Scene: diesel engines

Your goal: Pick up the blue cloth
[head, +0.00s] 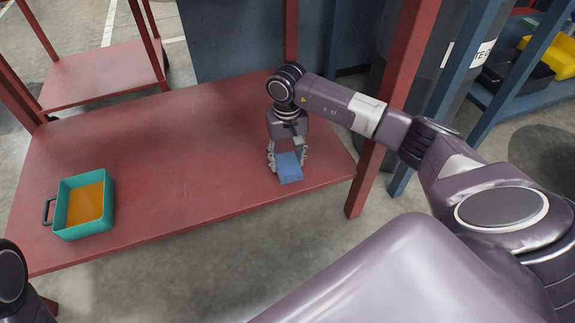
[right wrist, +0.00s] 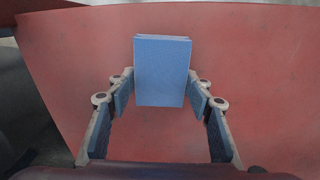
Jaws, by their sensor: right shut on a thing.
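The blue cloth (head: 289,168) is a small folded block at the right part of the red table (head: 190,140). My right gripper (head: 287,160) points down over it with one finger on each side. In the right wrist view, the cloth (right wrist: 162,72) sits between the fingertips (right wrist: 161,88), which press on its left and right sides. The gripper is shut on it. I cannot tell whether the cloth touches the table or hangs just above it. My left gripper is out of view; only a part of my left arm shows at the lower left edge.
A teal tray (head: 64,223) with an orange inside and a dark handle stands at the table's left. Red posts (head: 383,100) rise at the table's corners, one close to my right arm. A blue shelf with bins (head: 515,65) stands at the right. The table's middle is clear.

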